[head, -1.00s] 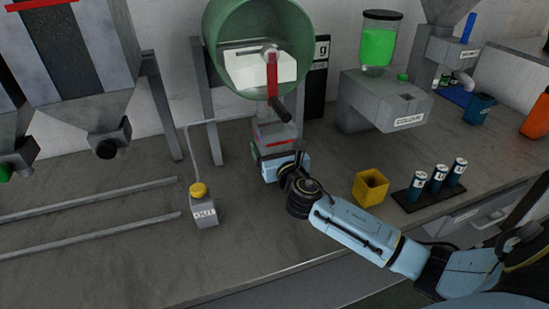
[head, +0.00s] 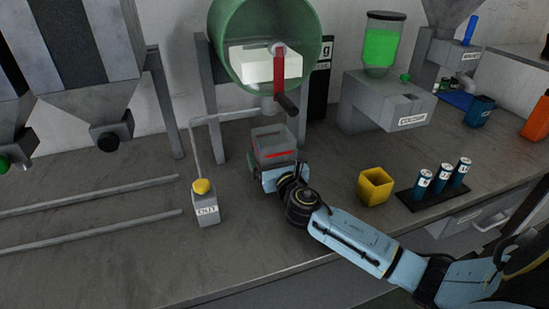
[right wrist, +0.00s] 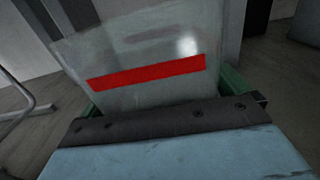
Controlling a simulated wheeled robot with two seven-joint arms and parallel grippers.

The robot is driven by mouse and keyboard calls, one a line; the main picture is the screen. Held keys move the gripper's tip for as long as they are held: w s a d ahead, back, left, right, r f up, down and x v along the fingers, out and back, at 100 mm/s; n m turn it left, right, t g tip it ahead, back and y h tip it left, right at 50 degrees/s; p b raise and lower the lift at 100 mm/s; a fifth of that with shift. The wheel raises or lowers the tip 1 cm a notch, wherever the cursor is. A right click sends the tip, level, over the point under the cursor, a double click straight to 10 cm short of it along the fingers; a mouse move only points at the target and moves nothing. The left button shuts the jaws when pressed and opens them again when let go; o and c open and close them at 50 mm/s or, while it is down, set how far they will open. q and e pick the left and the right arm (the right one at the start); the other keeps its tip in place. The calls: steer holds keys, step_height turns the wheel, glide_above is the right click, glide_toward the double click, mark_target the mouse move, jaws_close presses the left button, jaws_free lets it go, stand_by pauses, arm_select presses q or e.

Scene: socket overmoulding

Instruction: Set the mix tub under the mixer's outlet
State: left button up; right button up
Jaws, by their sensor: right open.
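The mix tub (head: 274,140) is a grey translucent box with a red stripe. It stands upright below the mixer's outlet (head: 268,106), slightly toward the near side in the head view. The gripper hides its base, so contact with the bench cannot be seen. My right gripper (head: 262,172) is open at the tub's near side, low down. In the right wrist view the tub (right wrist: 150,85) fills the middle, with green jaw parts showing at both its sides. The mixer (head: 225,50) is a green drum with a red-handled lever. My left gripper is out of view.
A post marked OUT with a yellow button (head: 202,187) stands left of the tub. A yellow cup (head: 375,187) and a black rack (head: 432,196) with blue cylinders are to the right. Rails (head: 90,198) lie at left. The bench front is mostly clear.

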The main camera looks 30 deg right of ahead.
steer(key=shift+s+a+f, duration=0.1)
steer(key=shift+a+f, duration=0.05)
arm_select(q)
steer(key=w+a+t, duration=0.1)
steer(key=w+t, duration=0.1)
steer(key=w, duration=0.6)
arm_select(e)
steer(key=shift+s+p, duration=0.35)
steer(key=shift+s, duration=0.9)
steer(key=v, duration=0.8)
steer(key=shift+s+d+f+p, duration=0.25)
steer(key=shift+s+d+p, duration=0.05)
steer(key=shift+s+p, duration=0.05)
steer(key=shift+s, duration=0.35)
steer(key=shift+a, duration=0.35)
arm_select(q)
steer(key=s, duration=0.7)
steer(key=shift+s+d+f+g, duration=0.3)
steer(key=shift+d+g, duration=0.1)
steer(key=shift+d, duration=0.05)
arm_select(e)
steer(key=shift+a+r, duration=0.1)
